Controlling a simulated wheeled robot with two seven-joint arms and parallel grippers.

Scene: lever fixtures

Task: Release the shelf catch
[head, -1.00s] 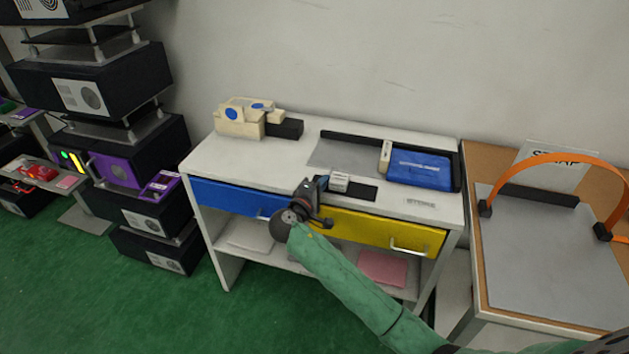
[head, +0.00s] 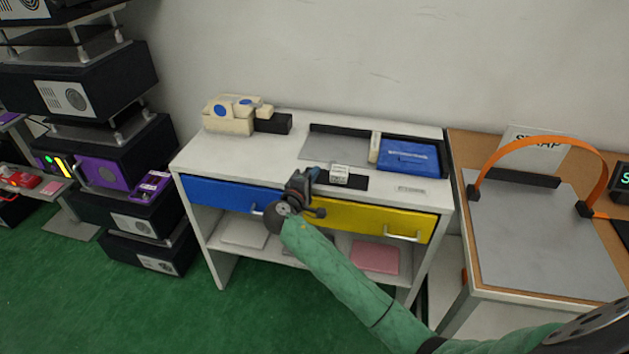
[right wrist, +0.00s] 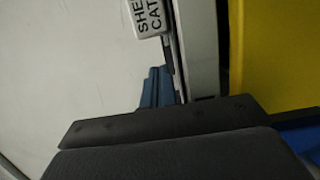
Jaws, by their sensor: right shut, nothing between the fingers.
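The shelf catch is a small pale block (head: 339,172) on a black track (head: 358,181) at the front edge of the white desk's top (head: 285,150). Its lettered top also shows at the upper edge of the right wrist view (right wrist: 149,14), partly cut off. My right gripper (head: 309,176) is shut and empty, just left of the catch at the desk's front edge. Its blue fingers (right wrist: 160,88) point toward the block, with a small gap in the head view. My left gripper is not in view.
A blue drawer (head: 225,194) and a yellow drawer (head: 370,218) lie below the desktop. A cream block assembly (head: 230,116) stands at back left, a blue case (head: 410,156) at back right. An orange strap (head: 540,145) arches over the right-hand table.

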